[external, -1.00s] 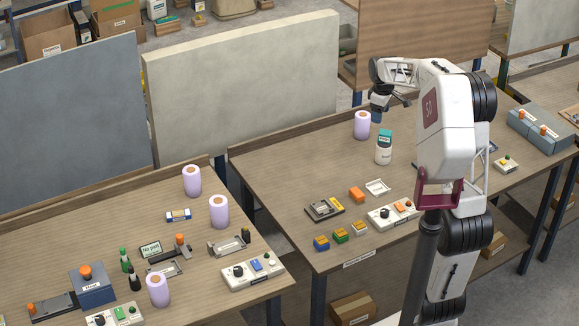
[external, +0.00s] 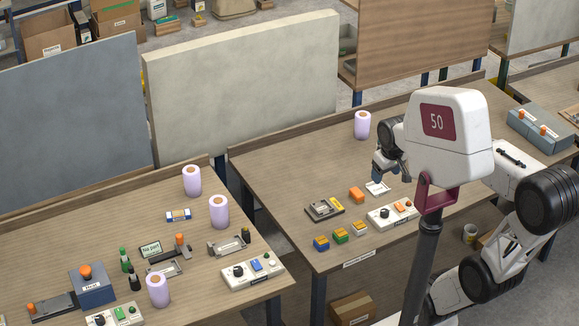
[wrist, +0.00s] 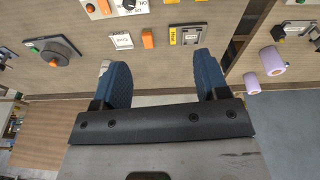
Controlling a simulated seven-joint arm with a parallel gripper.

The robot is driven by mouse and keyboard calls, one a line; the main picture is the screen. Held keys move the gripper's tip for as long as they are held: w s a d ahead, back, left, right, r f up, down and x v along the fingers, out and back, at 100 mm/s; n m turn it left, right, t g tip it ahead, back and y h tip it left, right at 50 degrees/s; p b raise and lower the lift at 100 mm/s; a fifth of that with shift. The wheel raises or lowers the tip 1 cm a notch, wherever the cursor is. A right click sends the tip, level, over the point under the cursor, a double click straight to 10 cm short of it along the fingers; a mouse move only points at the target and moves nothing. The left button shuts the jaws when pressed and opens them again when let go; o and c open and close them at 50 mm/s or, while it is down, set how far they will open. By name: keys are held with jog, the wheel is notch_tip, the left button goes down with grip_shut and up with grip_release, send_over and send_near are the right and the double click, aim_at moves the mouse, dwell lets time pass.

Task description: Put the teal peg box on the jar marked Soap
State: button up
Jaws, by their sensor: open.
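My gripper (wrist: 162,68) is open in the wrist view, with two blue fingers spread and nothing between them. In the external view my gripper (external: 378,177) is over the middle table, close to the small white tray (external: 378,188). The teal peg box and the white jar cannot be made out now; my arm covers the place where they showed earlier. A pale object (wrist: 104,68) peeks out beside the left finger in the wrist view, too hidden to identify.
An orange block (external: 356,194), a grey-and-yellow device (external: 324,208), a white control panel (external: 393,216) and several coloured blocks (external: 340,235) lie near the front. A lilac roll (external: 362,125) stands at the back. The table's left middle is bare.

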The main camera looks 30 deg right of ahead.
jog(key=s+a+f+m, duration=0.1)
jog(key=s+f, duration=0.1)
jog(key=s, duration=0.3)
jog(key=shift+s+a, duration=0.25)
jog(key=shift+a, duration=0.1)
jog(key=shift+f, duration=0.1)
dwell(0.9)
